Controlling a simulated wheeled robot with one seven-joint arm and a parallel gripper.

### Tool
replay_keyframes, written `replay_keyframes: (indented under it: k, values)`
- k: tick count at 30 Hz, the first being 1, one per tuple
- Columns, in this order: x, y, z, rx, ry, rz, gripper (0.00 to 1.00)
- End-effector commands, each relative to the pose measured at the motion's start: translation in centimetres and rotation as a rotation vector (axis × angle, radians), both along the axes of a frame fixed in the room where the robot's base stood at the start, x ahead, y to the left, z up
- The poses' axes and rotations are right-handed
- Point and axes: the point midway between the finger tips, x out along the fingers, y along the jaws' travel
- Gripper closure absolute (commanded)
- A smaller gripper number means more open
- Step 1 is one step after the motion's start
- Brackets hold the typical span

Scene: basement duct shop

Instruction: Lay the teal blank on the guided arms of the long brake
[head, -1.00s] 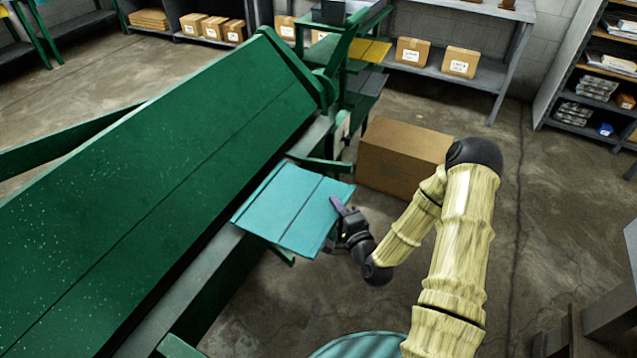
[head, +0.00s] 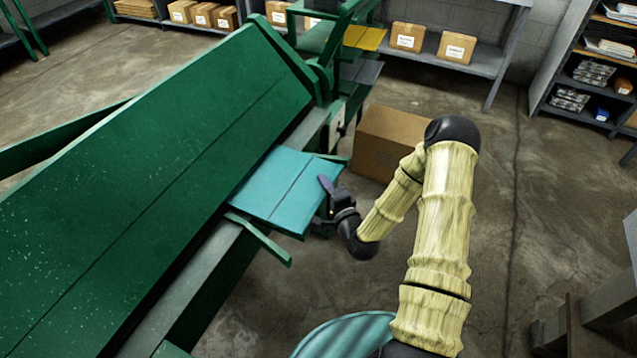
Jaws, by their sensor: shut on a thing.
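The teal blank (head: 285,188) is a flat sheet with dark lines across it. It lies out from the front edge of the long green brake (head: 165,175), at the brake's far end, with its left side close to the machine's bed. One green arm (head: 262,240) sticks out beyond its near edge, and the tip of another (head: 336,158) shows past its far corner. Whether the sheet rests on the arms or hangs just above them I cannot tell. My gripper (head: 326,196) is shut on the blank's right edge.
A large cardboard box (head: 388,142) stands on the floor beyond my gripper. A grey shelf bench (head: 480,62) with small boxes runs along the back wall. A dark rack (head: 590,75) stands at the right. A round teal ribbed thing (head: 345,338) is at the bottom.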

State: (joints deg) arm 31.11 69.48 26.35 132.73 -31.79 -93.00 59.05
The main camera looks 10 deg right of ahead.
Motion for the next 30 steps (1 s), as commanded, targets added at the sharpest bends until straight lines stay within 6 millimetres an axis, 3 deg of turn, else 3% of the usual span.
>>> replay_keyframes:
  k: [11,12,15,26,30]
  values:
    - [-0.1,1.7,-0.4,0.003,-0.001,0.03,1.0]
    - [-0.1,1.6,-0.4,0.002,-0.001,0.029,0.85]
    - [-0.1,1.3,-0.3,0.002,-0.001,0.024,0.69]
    - [0.0,0.6,0.1,0.001,-0.002,0.012,0.69]
    - [-1.4,0.3,-0.2,0.003,0.002,0.013,0.69]
